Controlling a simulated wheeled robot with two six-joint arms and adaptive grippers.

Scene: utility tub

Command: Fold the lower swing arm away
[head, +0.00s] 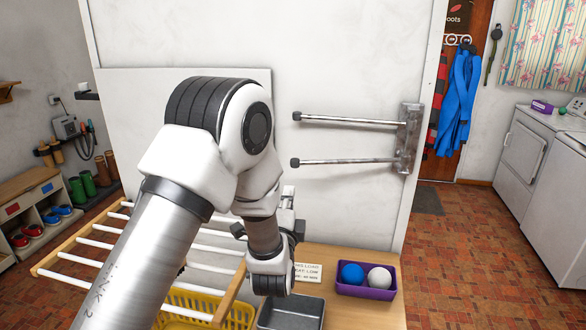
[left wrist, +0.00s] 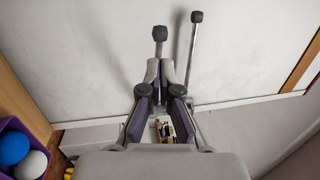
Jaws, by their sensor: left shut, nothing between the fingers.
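Two metal swing arms stick out to the left from a grey bracket (head: 410,138) on the white wall. The lower swing arm (head: 345,161) ends in a dark knob, below the upper swing arm (head: 345,120). My left gripper (head: 288,192) is shut and empty, just below the lower arm's knob end in the head view. In the left wrist view, my left gripper (left wrist: 160,66) overlaps part of the lower swing arm (left wrist: 160,34), whose knob shows beyond the fingertips. The upper swing arm (left wrist: 193,50) is to its right. Contact cannot be told. My right gripper is not in view.
A purple box (head: 368,292) with a blue and a white ball stands on the wooden top below. A grey tray (head: 291,313), yellow basket (head: 205,306) and white-barred rack (head: 75,256) are low down, partly behind my left arm. The wall around the swing arms is clear.

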